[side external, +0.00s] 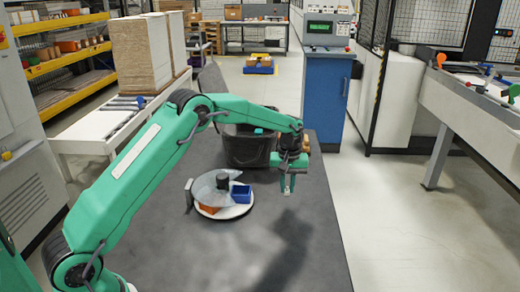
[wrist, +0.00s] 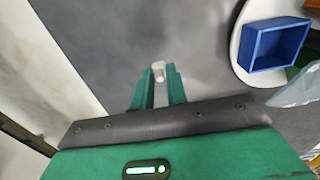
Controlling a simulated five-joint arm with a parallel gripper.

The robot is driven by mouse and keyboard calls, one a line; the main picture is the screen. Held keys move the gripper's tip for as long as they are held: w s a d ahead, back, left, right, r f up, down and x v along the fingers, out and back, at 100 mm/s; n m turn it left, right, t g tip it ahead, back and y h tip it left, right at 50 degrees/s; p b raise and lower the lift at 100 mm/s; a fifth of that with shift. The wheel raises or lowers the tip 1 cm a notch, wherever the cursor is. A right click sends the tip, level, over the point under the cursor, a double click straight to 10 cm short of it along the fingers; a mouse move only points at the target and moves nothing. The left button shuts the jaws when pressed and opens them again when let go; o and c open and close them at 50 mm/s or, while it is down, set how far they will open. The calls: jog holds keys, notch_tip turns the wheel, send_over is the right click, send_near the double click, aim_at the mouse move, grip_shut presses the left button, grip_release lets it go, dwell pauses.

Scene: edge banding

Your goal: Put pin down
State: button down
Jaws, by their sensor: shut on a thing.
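My gripper (side external: 288,188) hangs pointing down above the grey mat, right of the round white tray in the side view. In the wrist view its two green fingers (wrist: 159,78) are shut on a small pale pin (wrist: 158,71), whose end shows between the fingertips. The rest of the pin is hidden by the fingers. In the side view the pin is too small to make out clearly. Whether it touches the grey mat (side external: 270,250) cannot be told.
The round white tray (side external: 225,212) holds a blue open box (side external: 240,194), an orange part (side external: 208,208) and a clear cover (side external: 208,186). A black bin (side external: 245,150) stands behind. The mat's front is clear; its right edge is near my gripper.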

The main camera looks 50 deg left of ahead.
aim_at(287, 191)
jog(key=shift+f, duration=2)
jog(key=shift+f, duration=0.1)
jog(key=c, duration=1.4)
grip_release()
notch_tip(287, 191, up, 12)
